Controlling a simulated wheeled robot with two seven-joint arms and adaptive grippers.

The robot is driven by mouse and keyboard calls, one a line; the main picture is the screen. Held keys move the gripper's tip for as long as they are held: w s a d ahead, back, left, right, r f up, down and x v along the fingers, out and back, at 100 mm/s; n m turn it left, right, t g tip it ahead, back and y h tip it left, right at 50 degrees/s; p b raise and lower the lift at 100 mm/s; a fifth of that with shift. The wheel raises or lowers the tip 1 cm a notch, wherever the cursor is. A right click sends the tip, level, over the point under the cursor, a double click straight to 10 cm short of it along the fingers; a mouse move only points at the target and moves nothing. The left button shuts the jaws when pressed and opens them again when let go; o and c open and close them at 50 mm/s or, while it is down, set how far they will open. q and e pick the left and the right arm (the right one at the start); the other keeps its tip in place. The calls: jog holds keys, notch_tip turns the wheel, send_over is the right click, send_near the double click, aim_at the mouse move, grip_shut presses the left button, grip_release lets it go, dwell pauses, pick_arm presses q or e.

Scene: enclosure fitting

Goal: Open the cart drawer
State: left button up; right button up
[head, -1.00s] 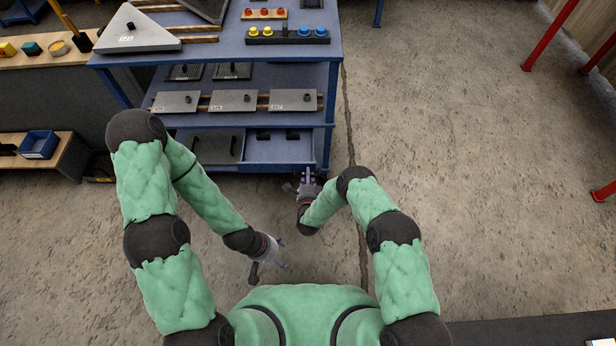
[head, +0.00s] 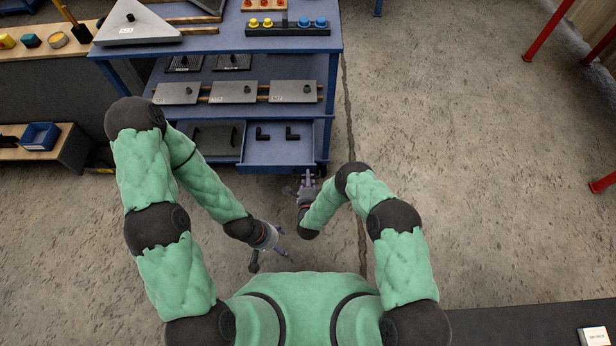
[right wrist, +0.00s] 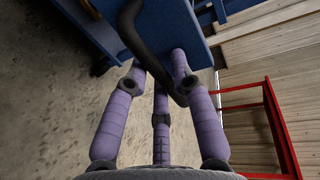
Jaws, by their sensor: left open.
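The blue cart (head: 290,42) stands ahead of me. Its low drawer (head: 278,160) is pulled part-way out, and two black angled parts (head: 292,134) show inside it. My right gripper (head: 307,178) is at the drawer's front, near its right end. In the right wrist view, its purple fingers (right wrist: 158,80) are around the black curved drawer handle (right wrist: 133,35), against the blue drawer front (right wrist: 170,30). The exact finger contact is partly hidden. My left gripper (head: 279,241) is open and empty, low over the floor, apart from the cart.
Grey plates (head: 234,92) lie on the cart's middle shelf, and buttons (head: 288,24) sit on its top. A bench with a blue bin (head: 40,136) is at the left. The floor between is clear.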

dwell(0.3)
jog(key=v, duration=1.2)
dwell(0.3)
jog(key=s+d+r+n+g+y+p, duration=0.2)
jog(key=s+d+r+n+g, duration=0.3)
jog(key=s+r+n+g, duration=0.1)
jog(key=s+d+r+n+g+y+p, duration=0.2)
jog(key=s+d+r+n+g+p, duration=0.1)
jog(key=s+r+n+g, duration=0.4)
jog(key=s+d+n+g, duration=0.1)
jog(key=s+n+g, duration=0.1)
jog(key=s, duration=0.2)
jog(key=shift+d+n+p, duration=0.3)
jog(key=shift+d+p, duration=0.05)
jog(key=shift+d, duration=0.05)
